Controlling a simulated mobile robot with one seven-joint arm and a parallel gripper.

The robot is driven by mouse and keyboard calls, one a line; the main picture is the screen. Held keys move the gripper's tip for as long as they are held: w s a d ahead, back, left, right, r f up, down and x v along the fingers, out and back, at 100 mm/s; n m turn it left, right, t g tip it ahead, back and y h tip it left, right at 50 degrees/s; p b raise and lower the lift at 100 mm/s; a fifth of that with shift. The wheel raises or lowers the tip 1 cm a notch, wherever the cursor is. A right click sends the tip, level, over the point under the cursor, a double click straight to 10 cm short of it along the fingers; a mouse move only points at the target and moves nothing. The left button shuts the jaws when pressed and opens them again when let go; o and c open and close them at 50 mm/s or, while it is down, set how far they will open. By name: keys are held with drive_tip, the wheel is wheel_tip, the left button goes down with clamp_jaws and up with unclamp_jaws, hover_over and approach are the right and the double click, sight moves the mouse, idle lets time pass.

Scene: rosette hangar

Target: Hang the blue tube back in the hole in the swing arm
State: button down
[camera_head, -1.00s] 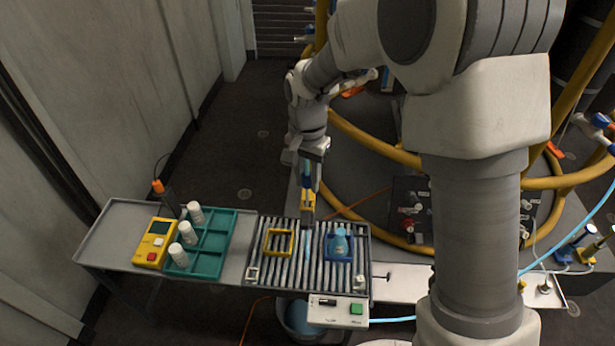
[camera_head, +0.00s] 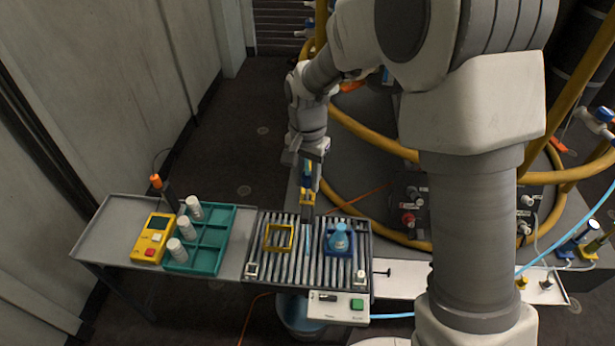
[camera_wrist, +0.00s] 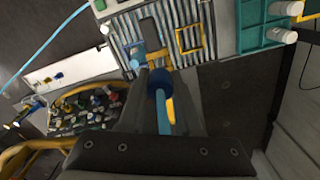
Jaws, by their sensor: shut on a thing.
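My gripper (camera_head: 307,186) is above the far edge of the roller conveyor, pointing down. It is shut on the blue tube, whose dark blue collar (camera_wrist: 159,82) and light blue stem (camera_wrist: 164,118) show between the fingers in the wrist view. A yellow piece (camera_head: 306,198) with a grey bar (camera_head: 308,213) lies just beyond the fingertips. It looks like the swing arm, and it also shows in the wrist view (camera_wrist: 156,57). The hole is hidden. I cannot tell whether the tube touches the arm.
The roller conveyor (camera_head: 290,270) carries a yellow square frame (camera_head: 266,238) and a blue holder with a blue bottle (camera_head: 340,237). To its left are a teal tray (camera_head: 210,262) with white cylinders and a yellow device (camera_head: 154,240). Yellow hoses (camera_head: 375,140) loop behind the arm.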

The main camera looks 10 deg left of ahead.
sight(308, 190)
drive_tip(key=shift+f+b, duration=1)
drive_tip(key=shift+f, duration=0.75)
